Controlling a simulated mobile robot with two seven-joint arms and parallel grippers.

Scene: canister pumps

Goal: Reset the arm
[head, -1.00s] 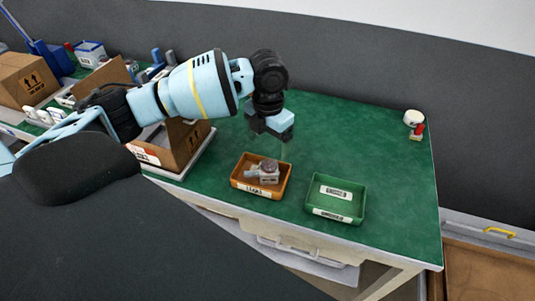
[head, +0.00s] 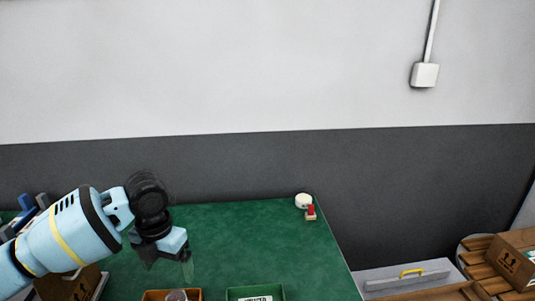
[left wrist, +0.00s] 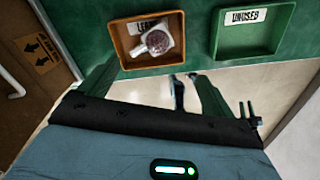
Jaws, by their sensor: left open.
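My left gripper (head: 168,264) hangs above the green table (head: 240,230) at the lower left of the head view. In the left wrist view its two fingers (left wrist: 153,88) are spread wide with nothing between them. An orange tray (head: 150,295) shows at the bottom edge of the head view, and in the left wrist view (left wrist: 122,42) it lies ahead of the fingers. A small grey pump with a round reddish-brown top (left wrist: 157,41) lies in it, apart from the gripper. My right gripper is out of view.
A green tray (head: 233,292) labelled "UNUSED" stands right of the orange one, empty. A white round item (head: 303,201) and a red-topped item (head: 311,211) sit at the table's far right corner. A cardboard box (head: 68,285) stands at left. The table's middle is clear.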

